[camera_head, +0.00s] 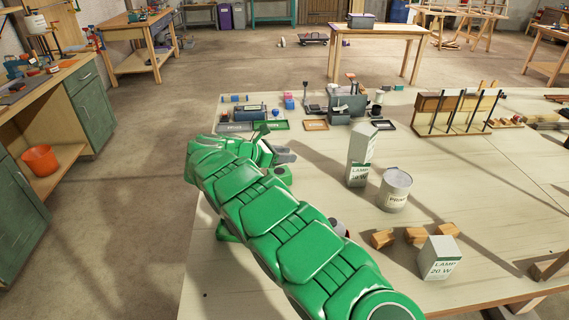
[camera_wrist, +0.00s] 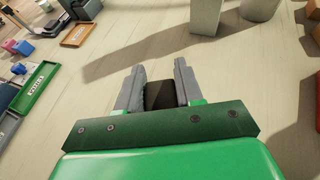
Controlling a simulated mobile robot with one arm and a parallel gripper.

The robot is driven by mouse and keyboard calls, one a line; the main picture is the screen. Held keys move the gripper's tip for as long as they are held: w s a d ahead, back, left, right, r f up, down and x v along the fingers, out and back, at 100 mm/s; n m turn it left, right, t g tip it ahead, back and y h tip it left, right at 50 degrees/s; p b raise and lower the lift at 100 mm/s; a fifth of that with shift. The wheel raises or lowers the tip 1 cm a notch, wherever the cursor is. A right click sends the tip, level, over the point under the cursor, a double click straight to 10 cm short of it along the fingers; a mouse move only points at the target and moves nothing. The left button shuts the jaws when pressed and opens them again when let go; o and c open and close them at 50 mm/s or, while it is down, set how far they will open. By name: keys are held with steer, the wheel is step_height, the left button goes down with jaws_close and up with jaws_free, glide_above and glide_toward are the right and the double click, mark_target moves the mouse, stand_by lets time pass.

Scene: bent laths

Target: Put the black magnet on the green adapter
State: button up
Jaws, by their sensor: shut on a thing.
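My gripper (camera_wrist: 160,68) is shut on a small black block (camera_wrist: 160,95), which looks like the black magnet. Its grey fingers hold the block from both sides, above the pale tabletop. In the head view, my gripper (camera_head: 286,156) is over the left part of the table, in front of the trays. The magnet cannot be made out there. I cannot pick out the green adapter for certain in either view.
A labelled green tray (camera_wrist: 36,88) and an orange tray (camera_wrist: 75,36) lie at left in the wrist view. A tall lamp box (camera_head: 357,158), a paint can (camera_head: 395,190), wooden blocks (camera_head: 417,235) and a short lamp box (camera_head: 438,259) stand to the right.

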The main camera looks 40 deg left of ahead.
mark_target(284, 169)
steer(key=shift+w+a+f, duration=0.2)
steer(key=shift+a+f, duration=0.1)
steer(key=shift+f, duration=1.75)
steer(key=o, duration=1.1)
steer(key=shift+f, duration=0.1)
steer(key=v, duration=1.2)
steer(key=shift+a+r, duration=0.1)
steer(key=shift+r, duration=0.15)
steer(key=shift+w, duration=0.1)
